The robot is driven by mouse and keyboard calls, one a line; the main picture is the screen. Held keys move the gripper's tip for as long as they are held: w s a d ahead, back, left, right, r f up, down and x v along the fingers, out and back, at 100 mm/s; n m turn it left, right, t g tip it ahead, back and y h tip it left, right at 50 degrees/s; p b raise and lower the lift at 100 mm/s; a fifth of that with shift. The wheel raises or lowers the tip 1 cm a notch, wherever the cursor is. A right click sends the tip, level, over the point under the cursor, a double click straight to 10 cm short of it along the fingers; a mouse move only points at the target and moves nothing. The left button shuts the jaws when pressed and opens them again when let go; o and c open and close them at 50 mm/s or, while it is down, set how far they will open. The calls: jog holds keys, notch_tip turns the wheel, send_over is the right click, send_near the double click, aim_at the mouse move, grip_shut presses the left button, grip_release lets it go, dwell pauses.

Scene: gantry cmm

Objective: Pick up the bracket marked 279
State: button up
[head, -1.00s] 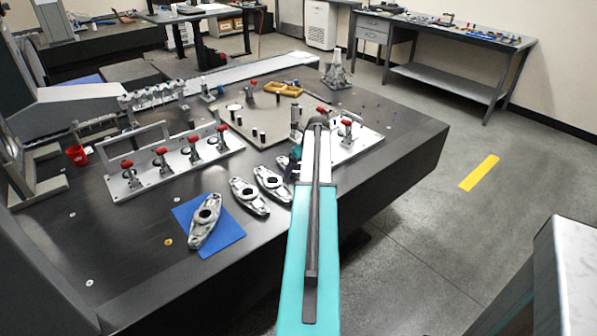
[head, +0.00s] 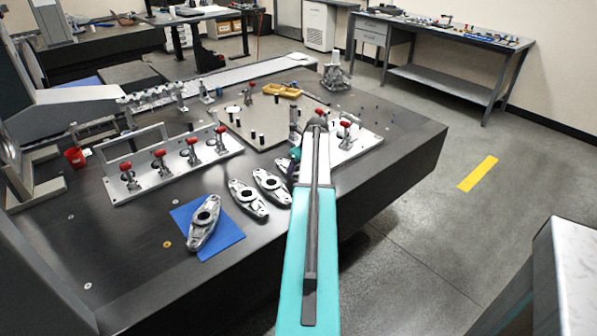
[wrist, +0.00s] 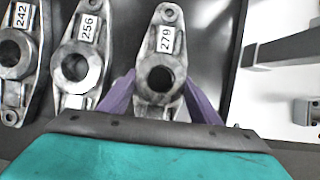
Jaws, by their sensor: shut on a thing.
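The bracket marked 279 (wrist: 161,63) is a grey metal casting with a round bore and a white label, in the middle of the wrist view. My gripper (wrist: 161,90) has its purple fingers shut on it, one on each side near the bore. The bracket marked 256 (wrist: 78,60) lies just to the left, and the bracket marked 242 (wrist: 17,60) lies further left. I cannot tell whether the held bracket touches the table.
One more bracket (head: 204,222) lies on a blue mat (head: 228,238) on the dark table. A fixture plate with red-handled clamps (head: 172,172) stands behind the brackets. Another clamp plate (head: 362,143) is right of my arm.

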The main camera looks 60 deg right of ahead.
jog(key=shift+r, duration=0.25)
jog(key=shift+r, duration=0.95)
jog(key=shift+s+a+r+b, duration=0.1)
jog(key=shift+s+r+b, duration=0.25)
jog(key=shift+r, duration=0.25)
jog(key=s+a, duration=0.1)
jog(key=s, duration=0.3)
jog(key=s+a+r+b, duration=0.1)
jog(key=s+a, duration=0.1)
jog(key=s, duration=0.3)
jog(key=s+a, duration=0.1)
jog(key=s, duration=0.4)
jog(key=shift+s+a+r, duration=0.25)
jog(key=shift+a, duration=0.15)
